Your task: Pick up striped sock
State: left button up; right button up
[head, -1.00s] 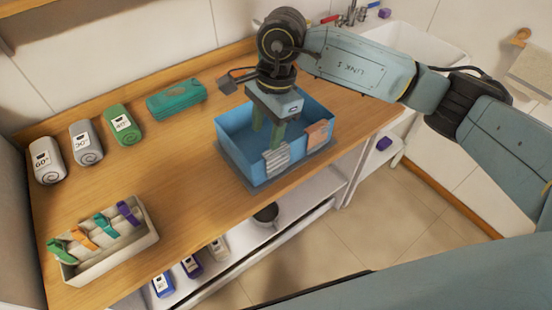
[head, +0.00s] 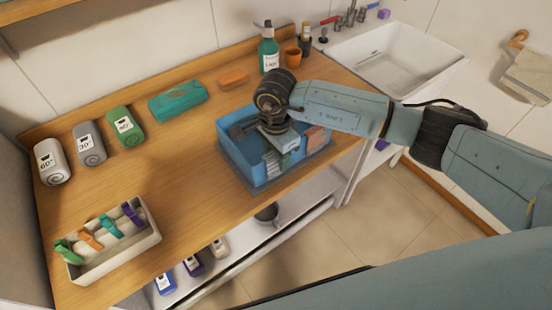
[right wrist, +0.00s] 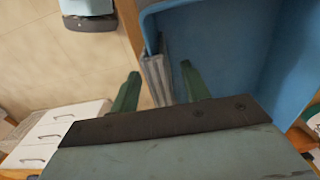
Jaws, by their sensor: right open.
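The grey-and-white striped sock (head: 273,164) hangs over the front wall of the blue bin (head: 237,163). In the right wrist view the striped sock (right wrist: 157,78) lies between the two green fingers of my right gripper (right wrist: 158,84), with a gap on both sides. In the head view my right gripper (head: 274,152) is low over the bin, just above the sock, and its palm and wrist hide part of the bin's inside. It is open and empty. My left gripper is not in view.
An orange cloth (head: 315,138) hangs over the bin wall to the right of the sock. Rolled towels (head: 88,143) stand at the left back, and a tray of coloured clips (head: 110,250) is at the front left. A green bottle (head: 268,50) stands behind.

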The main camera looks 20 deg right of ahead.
notch_tip(320, 180, down, 2)
jog(key=shift+f, duration=0.1)
jog(key=c, duration=1)
grip_shut()
jog(key=shift+r, duration=0.25)
